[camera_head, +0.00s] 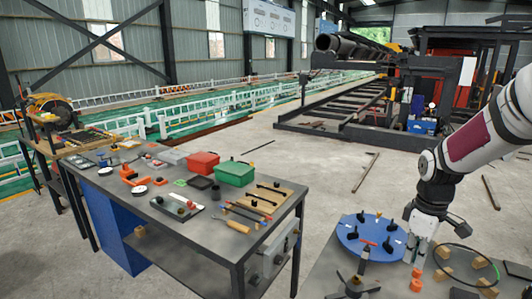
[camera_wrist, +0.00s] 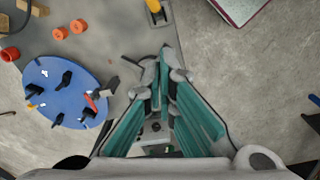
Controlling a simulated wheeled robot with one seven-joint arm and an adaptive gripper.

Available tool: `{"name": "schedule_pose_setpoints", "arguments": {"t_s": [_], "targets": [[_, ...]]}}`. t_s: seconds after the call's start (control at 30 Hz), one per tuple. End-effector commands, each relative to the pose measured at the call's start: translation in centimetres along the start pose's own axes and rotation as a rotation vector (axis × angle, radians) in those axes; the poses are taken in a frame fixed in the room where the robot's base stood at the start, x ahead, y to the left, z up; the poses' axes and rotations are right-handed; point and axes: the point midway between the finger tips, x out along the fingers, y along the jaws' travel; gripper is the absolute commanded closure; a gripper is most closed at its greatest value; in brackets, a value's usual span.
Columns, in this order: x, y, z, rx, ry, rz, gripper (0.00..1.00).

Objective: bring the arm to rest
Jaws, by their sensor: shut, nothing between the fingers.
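My arm reaches in from the right edge of the head view, and my gripper (camera_head: 418,250) hangs below it, pointing down. In the wrist view my gripper (camera_wrist: 164,58) has its fingertips together with nothing between them. The fingers are over a grey table's edge and the concrete floor beside it. A blue round plate (camera_head: 350,239) with several black fittings and a red one lies left of my gripper in the head view. The plate also shows at the left of the wrist view (camera_wrist: 48,88). The fingers are apart from it.
Orange rings (camera_wrist: 77,26) and wooden blocks (camera_head: 480,262) lie on the table near my gripper. A dark cable loop (camera_head: 470,247) is at right. A workbench (camera_head: 170,215) with a red bin (camera_head: 203,162) and green bin (camera_head: 236,174) stands left. Open floor (camera_head: 320,165) lies beyond.

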Motion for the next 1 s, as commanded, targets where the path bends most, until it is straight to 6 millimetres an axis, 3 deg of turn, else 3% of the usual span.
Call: {"name": "schedule_pose_setpoints", "arguments": {"t_s": [0.03,0.2,0.5,0.7,1.0], "targets": [[-2.2,-1.2,-0.4,0.023,-0.003,0.035,1.00],[-7.5,-5.5,-0.8,0.136,0.013,0.117,1.00],[-14.6,-13.8,0.0,0.350,0.133,0.216,1.00],[-17.4,-19.4,1.7,0.490,0.263,0.225,1.00],[-18.7,-25.4,4.2,0.647,0.436,0.155,1.00]]}}
